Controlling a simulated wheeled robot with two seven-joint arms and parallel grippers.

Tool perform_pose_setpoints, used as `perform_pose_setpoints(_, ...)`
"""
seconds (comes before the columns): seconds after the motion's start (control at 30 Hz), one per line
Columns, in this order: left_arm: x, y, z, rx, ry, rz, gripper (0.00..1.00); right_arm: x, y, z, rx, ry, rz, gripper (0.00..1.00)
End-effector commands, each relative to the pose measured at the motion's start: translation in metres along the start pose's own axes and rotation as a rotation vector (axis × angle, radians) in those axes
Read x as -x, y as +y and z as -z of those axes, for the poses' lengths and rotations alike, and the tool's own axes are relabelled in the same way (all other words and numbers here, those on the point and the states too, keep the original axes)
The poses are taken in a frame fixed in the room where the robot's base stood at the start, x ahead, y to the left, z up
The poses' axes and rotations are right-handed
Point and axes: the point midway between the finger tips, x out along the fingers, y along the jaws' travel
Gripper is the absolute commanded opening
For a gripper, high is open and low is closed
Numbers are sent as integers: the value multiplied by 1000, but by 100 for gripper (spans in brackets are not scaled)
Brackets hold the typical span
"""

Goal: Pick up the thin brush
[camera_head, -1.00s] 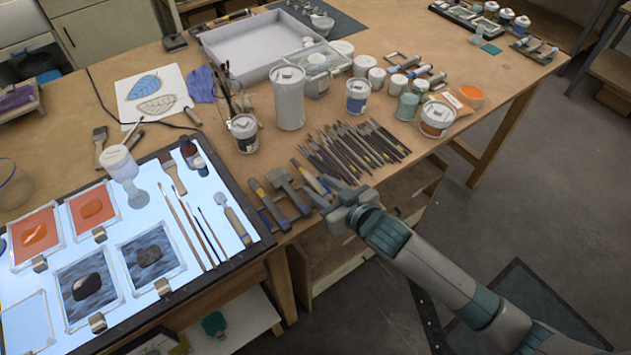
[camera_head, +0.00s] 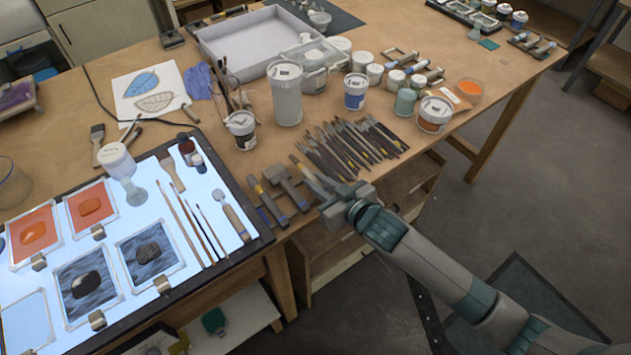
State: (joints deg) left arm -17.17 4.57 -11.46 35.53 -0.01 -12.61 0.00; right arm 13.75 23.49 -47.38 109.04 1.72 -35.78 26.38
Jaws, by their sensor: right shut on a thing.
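Thin brushes (camera_head: 205,230) with slender handles lie side by side on the lit panel (camera_head: 226,187) at the left, near its right edge. Many dark-handled brushes (camera_head: 350,145) lie in a row on the table at the centre. My right gripper (camera_head: 325,200) is at the table's front edge, by the lower ends of several short-handled tools (camera_head: 270,204). It is well to the right of the brushes on the panel. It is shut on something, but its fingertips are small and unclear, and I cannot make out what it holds. My left gripper is not in view.
Paint jars (camera_head: 241,130) and a tall white container (camera_head: 287,94) stand behind the brushes. The floor at right is open.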

Motion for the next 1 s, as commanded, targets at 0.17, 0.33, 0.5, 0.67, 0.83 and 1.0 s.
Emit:
perform_pose_setpoints(0.17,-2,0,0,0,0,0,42,1,0,4,0,2,0,0)
perform_pose_setpoints(0.33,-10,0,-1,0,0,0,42,6,0,16,0,5,1,0)
perform_pose_setpoints(0.5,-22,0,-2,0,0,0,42,17,0,39,3,6,2,0)
perform_pose_setpoints(0.67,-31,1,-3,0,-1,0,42,49,11,40,3,2,1,0)
perform_pose_setpoints(0.83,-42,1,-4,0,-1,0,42,85,22,47,4,3,-1,0)
perform_pose_setpoints(1.0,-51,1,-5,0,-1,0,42,116,31,53,3,1,0,0)
